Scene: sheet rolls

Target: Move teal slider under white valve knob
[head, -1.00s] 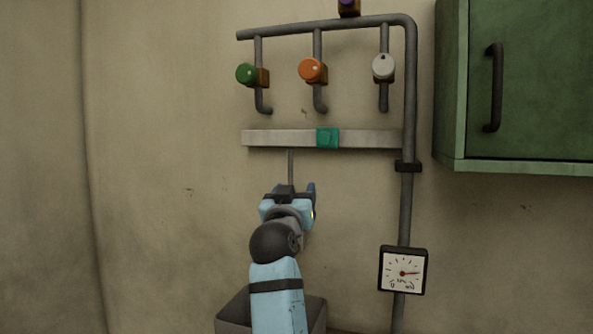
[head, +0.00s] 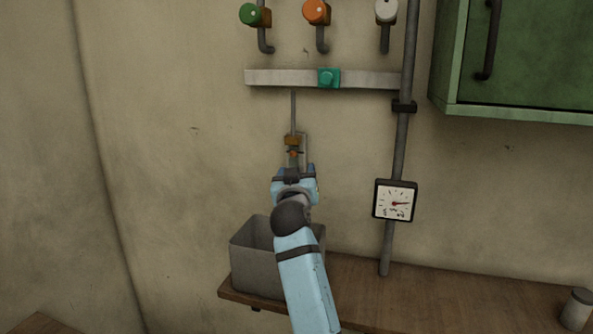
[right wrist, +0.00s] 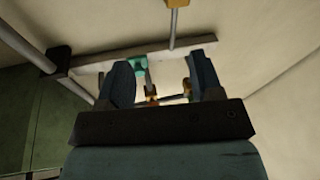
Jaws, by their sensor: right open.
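The teal slider (head: 329,78) sits on a pale horizontal rail (head: 282,78) on the wall, just right of below the orange knob (head: 316,11). The white valve knob (head: 386,10) is further right, above the rail's right part, cut by the top edge. My right gripper (head: 294,174) is below the rail and left of the slider, apart from both. In the right wrist view its two fingers (right wrist: 162,72) are spread, with the slider (right wrist: 138,66) seen beyond them, beside one finger. My left gripper is not in view.
A green knob (head: 252,14) is at left. A thin pipe with a brass fitting (head: 292,141) hangs below the rail near my gripper. A gauge (head: 395,201) and vertical pipe (head: 398,150) stand right. A grey bin (head: 262,262) is on the wooden bench (head: 440,295). A green cabinet (head: 535,55) is upper right.

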